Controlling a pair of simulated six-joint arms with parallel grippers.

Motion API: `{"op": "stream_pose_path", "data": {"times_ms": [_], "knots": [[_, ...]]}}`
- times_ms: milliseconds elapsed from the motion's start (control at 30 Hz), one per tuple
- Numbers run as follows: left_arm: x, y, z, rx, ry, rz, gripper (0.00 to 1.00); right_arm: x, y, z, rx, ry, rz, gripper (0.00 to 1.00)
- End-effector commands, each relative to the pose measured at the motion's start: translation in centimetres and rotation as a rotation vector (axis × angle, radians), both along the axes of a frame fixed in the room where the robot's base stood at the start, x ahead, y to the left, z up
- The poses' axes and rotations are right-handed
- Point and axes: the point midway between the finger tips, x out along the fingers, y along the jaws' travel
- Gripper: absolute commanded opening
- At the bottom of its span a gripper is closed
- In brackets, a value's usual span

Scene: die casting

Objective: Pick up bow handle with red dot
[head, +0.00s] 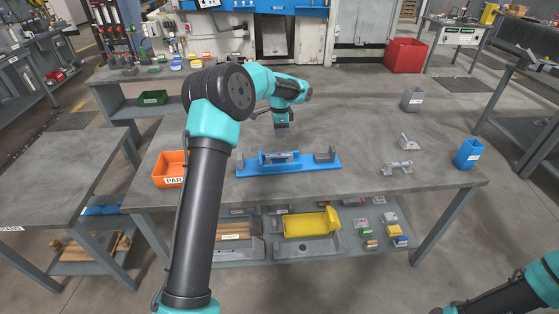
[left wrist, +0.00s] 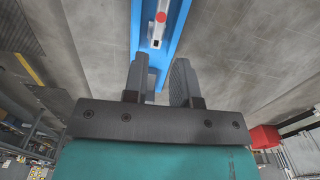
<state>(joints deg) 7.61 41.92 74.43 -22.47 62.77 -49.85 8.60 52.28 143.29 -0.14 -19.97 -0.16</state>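A long blue fixture (head: 300,168) lies on the grey table. A light grey bar-like part (head: 281,156) sits in its middle. In the left wrist view this part (left wrist: 157,32) carries a round red dot (left wrist: 161,17) on its top, and the blue fixture (left wrist: 172,42) runs beneath it. My left gripper (head: 281,132) hangs behind and above the fixture, apart from the part. Its two fingers (left wrist: 160,82) stand apart with nothing held between them. My right arm shows only at the lower right corner; its gripper is out of view.
Two grey metal parts, one nearer (head: 397,167) and one farther (head: 408,142), lie on the right of the table. A blue bin (head: 468,155), a grey bin (head: 412,99) and an orange bin (head: 169,167) stand near its edges.

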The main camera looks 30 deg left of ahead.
Motion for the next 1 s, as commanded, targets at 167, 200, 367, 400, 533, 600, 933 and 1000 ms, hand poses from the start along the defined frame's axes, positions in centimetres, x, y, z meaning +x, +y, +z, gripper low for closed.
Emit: {"op": "stream_pose_path", "data": {"times_ms": [167,200,367,400,533,600,933,1000], "knots": [[0.0,0.0,-3.2,0.000,0.003,-0.002,0.26,0.0,0.0,0.0,0.000,0.000,0.000,0.00],[0.0,0.0,-3.9,0.000,0.003,-0.002,0.26,0.0,0.0,0.0,0.000,0.000,0.000,0.00],[-0.1,0.0,-6.7,0.000,0.004,0.000,0.26,0.0,0.0,0.0,0.000,0.000,0.000,0.00],[-0.1,0.0,-7.3,0.000,0.002,0.000,0.26,0.0,0.0,0.0,0.000,0.000,0.000,0.00],[0.0,0.0,-8.7,0.001,0.001,0.000,0.26,0.0,0.0,0.0,0.000,0.000,0.000,0.00],[0.0,0.0,-9.1,0.001,0.001,-0.001,0.26,0.0,0.0,0.0,0.000,0.000,0.000,0.00],[0.0,0.0,-9.2,0.000,0.000,0.000,0.26,0.0,0.0,0.0,0.000,0.000,0.000,0.00],[0.0,0.0,-9.5,0.000,0.001,0.000,0.26,0.0,0.0,0.0,0.000,0.000,0.000,0.00]]}}
